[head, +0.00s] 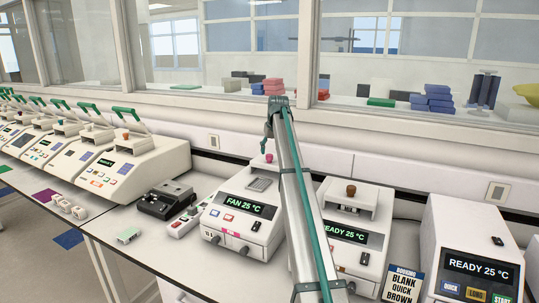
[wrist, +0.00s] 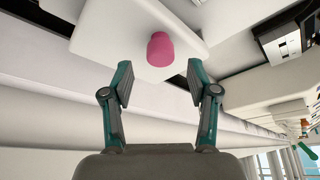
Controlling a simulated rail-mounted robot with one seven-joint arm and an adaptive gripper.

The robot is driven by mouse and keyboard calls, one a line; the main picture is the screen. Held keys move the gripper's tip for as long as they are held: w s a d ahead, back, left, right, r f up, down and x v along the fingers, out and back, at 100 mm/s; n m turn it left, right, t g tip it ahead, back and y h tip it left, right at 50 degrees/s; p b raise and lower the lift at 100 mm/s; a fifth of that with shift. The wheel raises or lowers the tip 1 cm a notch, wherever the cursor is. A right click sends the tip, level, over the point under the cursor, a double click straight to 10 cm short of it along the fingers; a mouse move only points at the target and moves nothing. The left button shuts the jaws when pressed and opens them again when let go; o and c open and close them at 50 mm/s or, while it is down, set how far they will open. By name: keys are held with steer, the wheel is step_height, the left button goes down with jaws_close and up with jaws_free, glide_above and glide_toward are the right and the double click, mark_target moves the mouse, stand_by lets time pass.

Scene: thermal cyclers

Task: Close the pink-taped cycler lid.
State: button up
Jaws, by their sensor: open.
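The pink-taped cycler (head: 240,212) stands in the middle of the bench in the head view, its screen reading FAN 25 °C, with pink tape (head: 230,233) on its front. Its grey block (head: 259,184) is exposed, so the lid is open. A small pinkish knob (head: 269,158) shows behind it; my arm hides much of the lid. In the wrist view, the pink knob (wrist: 160,48) sits on the white lid (wrist: 112,38). My gripper (wrist: 160,82) is open and empty, its fingertips either side of and just short of the knob, apparently not touching it.
A READY 25 °C cycler (head: 352,232) with a brown knob stands close on the right, partly behind my arm. Another cycler (head: 475,250) and a sign (head: 403,283) are further right. A black device (head: 166,200) lies left. The wall and window ledge run behind.

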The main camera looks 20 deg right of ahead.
mark_target(269, 155)
steer(key=shift+p+x, duration=0.55)
steer(key=shift+x, duration=1.85)
jaws_close()
